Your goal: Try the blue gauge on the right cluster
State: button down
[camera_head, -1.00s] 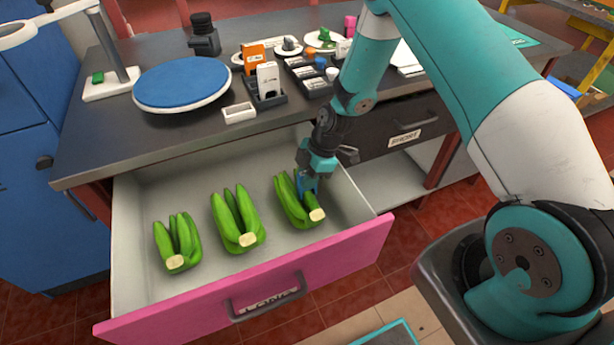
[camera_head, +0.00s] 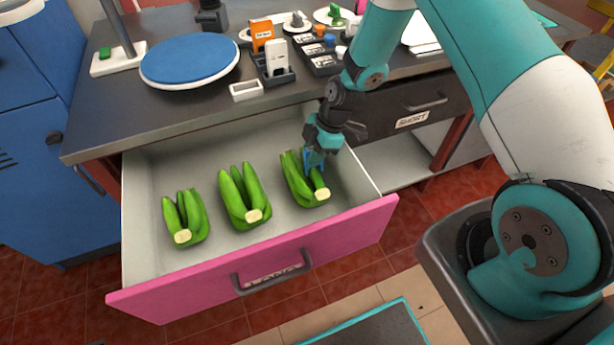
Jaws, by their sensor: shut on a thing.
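Three green clusters lie in the open drawer (camera_head: 282,138): a left cluster (camera_head: 185,217), a middle cluster (camera_head: 241,196) and the right cluster (camera_head: 299,183). My gripper (camera_head: 319,150) is above the far end of the right cluster, pointing down. It is shut on the blue gauge (camera_head: 313,159). The gauge's lower part is at the right cluster's stems; I cannot tell whether it touches or goes around one. The gripper and gauge hide part of that cluster's far right side.
The pink drawer front (camera_head: 345,242) stands nearest me, with a dark handle. A blue round turntable (camera_head: 190,60), a small white tray (camera_head: 246,91) and black holders stand on the dark counter behind. A shut drawer marked "SHORT" (camera_head: 411,120) is at right.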

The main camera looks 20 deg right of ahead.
jog(key=shift+r+p, duration=2.25)
jog(key=shift+r, duration=1.3)
